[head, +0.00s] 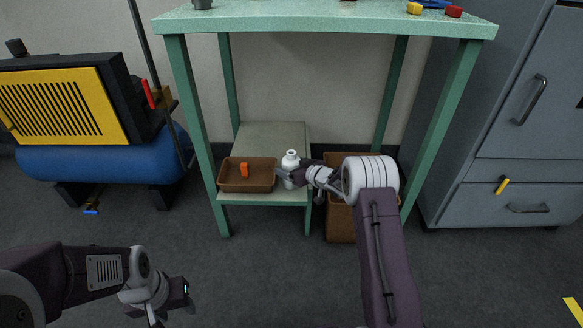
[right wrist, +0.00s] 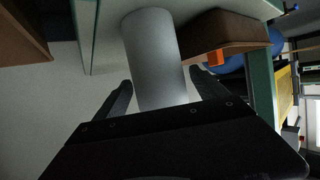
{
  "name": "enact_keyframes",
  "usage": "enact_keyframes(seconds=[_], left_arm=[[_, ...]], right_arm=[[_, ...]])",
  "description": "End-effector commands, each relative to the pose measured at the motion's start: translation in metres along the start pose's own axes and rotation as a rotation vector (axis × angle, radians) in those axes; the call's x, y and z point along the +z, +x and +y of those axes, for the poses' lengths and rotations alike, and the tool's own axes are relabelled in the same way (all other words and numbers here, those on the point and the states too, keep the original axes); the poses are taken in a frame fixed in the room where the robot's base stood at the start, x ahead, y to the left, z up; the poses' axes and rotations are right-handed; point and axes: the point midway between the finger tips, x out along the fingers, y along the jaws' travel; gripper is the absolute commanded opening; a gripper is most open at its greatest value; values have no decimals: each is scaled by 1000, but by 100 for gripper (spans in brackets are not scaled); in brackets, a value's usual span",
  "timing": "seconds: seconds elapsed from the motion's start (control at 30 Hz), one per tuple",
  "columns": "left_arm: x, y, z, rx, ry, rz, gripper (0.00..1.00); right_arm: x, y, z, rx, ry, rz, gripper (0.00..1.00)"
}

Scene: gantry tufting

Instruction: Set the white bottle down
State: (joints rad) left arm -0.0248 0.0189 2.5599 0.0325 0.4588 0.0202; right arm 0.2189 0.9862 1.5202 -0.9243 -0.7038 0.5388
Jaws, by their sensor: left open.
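The white bottle (head: 290,164) is upright at the front right of the low shelf (head: 272,140), right beside the brown tray. My right gripper (head: 287,176) reaches it from the right and is shut around its body. In the right wrist view the bottle (right wrist: 154,60) shows as a pale cylinder between the two fingers (right wrist: 161,78). Its base is at or just above the shelf; I cannot tell whether it bears on it. My left gripper (head: 174,305) is open and empty, low over the floor at the lower left.
The brown tray (head: 232,186) holds an orange block (head: 244,170). A brown bin (head: 341,224) stands right of the shelf, partly behind my right arm. The green table (head: 330,20) overhangs the shelf, with legs on both sides. The shelf's back is clear.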

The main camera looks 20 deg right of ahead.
Motion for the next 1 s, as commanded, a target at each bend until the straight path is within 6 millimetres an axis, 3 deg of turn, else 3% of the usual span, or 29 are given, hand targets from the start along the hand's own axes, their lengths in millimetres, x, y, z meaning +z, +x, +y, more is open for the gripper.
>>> enact_keyframes(seconds=[0.33, 0.73, 1.0], left_arm=[[0, -4, 0, 0, 0, 0, 48], [-6, -55, 1, 0, 0, 0, 48], [-6, -56, 1, 0, 0, 0, 48]], right_arm=[[-4, -5, 0, 0, 1, -1, 81], [-8, -94, 1, 2, 3, -2, 81], [-3, -121, 0, 0, -1, 0, 81]])
